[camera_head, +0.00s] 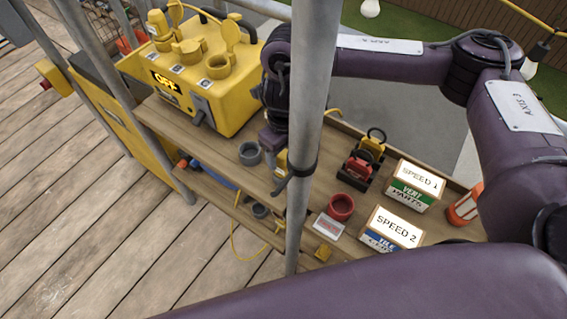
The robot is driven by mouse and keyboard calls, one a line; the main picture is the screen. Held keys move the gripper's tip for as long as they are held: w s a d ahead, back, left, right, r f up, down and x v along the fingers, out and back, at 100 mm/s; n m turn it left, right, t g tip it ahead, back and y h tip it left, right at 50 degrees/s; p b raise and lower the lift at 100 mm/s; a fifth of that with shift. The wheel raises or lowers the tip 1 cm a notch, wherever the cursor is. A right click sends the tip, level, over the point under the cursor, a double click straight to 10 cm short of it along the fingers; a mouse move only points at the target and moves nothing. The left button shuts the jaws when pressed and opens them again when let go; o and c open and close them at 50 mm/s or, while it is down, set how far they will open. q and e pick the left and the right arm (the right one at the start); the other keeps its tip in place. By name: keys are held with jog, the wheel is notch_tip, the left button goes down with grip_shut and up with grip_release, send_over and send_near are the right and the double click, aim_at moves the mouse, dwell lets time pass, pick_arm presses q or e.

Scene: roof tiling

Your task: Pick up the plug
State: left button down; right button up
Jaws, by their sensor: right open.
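A yellow power box (212,92) with round capped sockets and an "OFF" display stands at the left end of the wooden shelf. My right gripper (283,178) points down over the shelf, just right of the box, and is open. A grey metal pole crosses in front and hides part of it. A small yellow piece (281,162) shows at the fingers; it may be the plug, but I cannot tell. A yellow cord (234,240) hangs below the shelf edge. My left gripper is not in view.
The shelf holds a grey ring (250,153), a red cup (341,207), red and yellow clamp-like items (366,154), SPEED 1 (417,184) and SPEED 2 (393,230) boxes, and an orange lantern (466,204). The upright pole (311,110) stands close to my right gripper.

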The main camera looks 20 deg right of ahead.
aim_at(281, 171)
jog(key=shift+f, duration=1.8)
jog(key=c, duration=1.1)
jog(key=shift+c, duration=0.4)
jog(key=shift+r, duration=0.15)
